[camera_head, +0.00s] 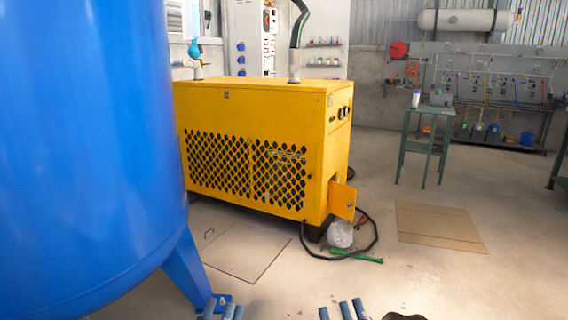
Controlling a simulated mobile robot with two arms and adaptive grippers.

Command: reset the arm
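My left gripper (226,310) shows only as grey-blue finger ends at the bottom edge, just right of the blue tank's foot. My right gripper (343,310) shows as several grey-blue finger ends at the bottom edge, right of the middle. The rest of both arms is cut off by the frame. Nothing is visible between the finger parts, but too little shows to tell whether either gripper is open or shut. Both appear low and apart from the machines.
A large blue tank (90,150) fills the left side. A yellow machine (250,112) stands behind it, with an open flap (342,200) and a black hose (372,238) on the floor. A green stand (420,145) is back right.

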